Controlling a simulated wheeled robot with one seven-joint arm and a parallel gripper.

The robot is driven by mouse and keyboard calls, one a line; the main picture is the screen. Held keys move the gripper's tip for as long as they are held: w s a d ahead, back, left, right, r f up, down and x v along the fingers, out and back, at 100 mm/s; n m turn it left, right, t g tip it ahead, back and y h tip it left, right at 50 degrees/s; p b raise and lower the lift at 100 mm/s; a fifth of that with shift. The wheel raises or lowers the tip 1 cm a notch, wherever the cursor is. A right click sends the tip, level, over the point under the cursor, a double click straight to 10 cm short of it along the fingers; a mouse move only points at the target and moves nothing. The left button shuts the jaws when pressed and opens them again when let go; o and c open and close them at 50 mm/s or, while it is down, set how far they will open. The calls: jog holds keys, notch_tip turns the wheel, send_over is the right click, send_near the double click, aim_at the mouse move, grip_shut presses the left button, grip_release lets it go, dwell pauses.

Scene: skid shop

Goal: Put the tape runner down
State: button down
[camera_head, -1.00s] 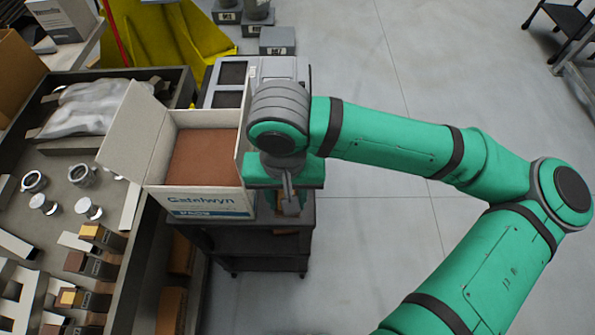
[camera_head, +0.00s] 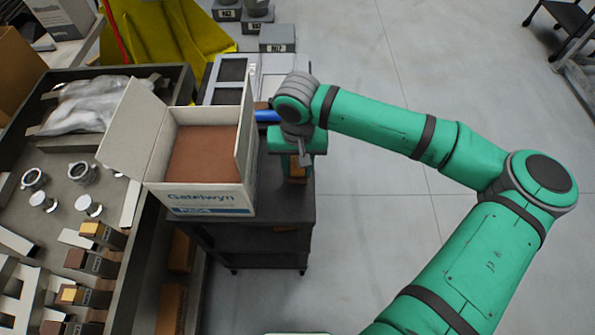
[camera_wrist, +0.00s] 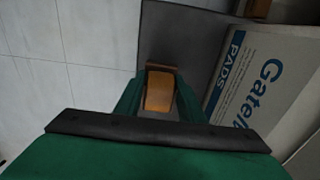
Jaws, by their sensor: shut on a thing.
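My gripper (camera_head: 297,163) is shut on an orange-and-brown block-like thing, which I take to be the tape runner (camera_wrist: 159,94). In the wrist view it sits between the two green fingers (camera_wrist: 160,99). In the head view only a small part of it shows below my gripper. It is over the right part of the dark cart top (camera_head: 275,205), just right of the open white box. I cannot tell whether it touches the cart top.
The open white box (camera_head: 210,199) with brown contents stands close left of my gripper. A blue thing (camera_head: 267,116) lies behind it, partly hidden. A bench tray (camera_head: 150,235) with several metal parts is at left. Open floor (camera_head: 400,250) is at right.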

aim_at(298, 173)
jog(key=shift+s+f, duration=0.1)
jog(key=shift+f, duration=1.25)
jog(key=shift+f, duration=0.2)
jog(key=c, duration=1.2)
grip_release()
notch_tip(298, 173, up, 12)
jog(key=shift+s+r, duration=0.1)
jog(key=shift+r, duration=0.15)
